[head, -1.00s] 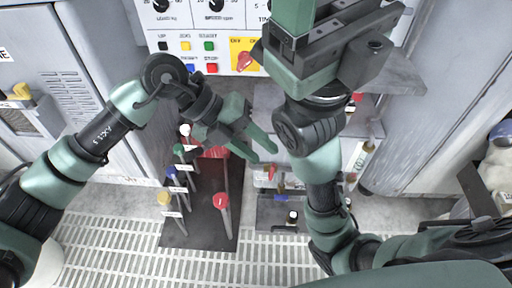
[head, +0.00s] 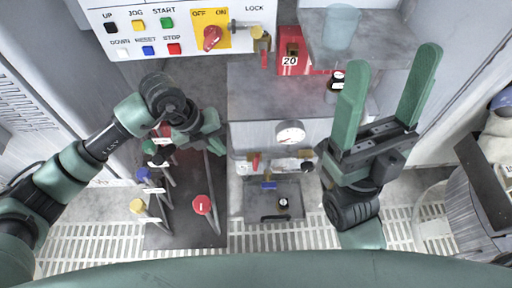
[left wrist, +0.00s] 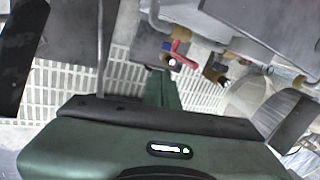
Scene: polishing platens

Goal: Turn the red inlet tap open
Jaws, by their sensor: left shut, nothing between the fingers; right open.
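A small red tap lever (head: 256,161) sits on the pipework under a round gauge (head: 290,134), at the centre of the head view. A red lever also shows in the left wrist view (left wrist: 169,60), just beyond my left fingers. My left gripper (head: 221,148) is shut and empty, left of the tap in the head view. In the left wrist view its fingers (left wrist: 162,84) point toward the red lever; whether they touch it I cannot tell. My right gripper (head: 392,62) is open and empty, raised at the right with fingers pointing up the picture.
A blue handle (head: 269,185) is just below the red tap. Upright levers with red (head: 202,205), yellow (head: 137,206) and blue (head: 143,174) knobs stand on a dark plate at left. A control panel (head: 190,28) is above. A shelf (head: 385,50) with a clear beaker (head: 341,27) is behind my right gripper.

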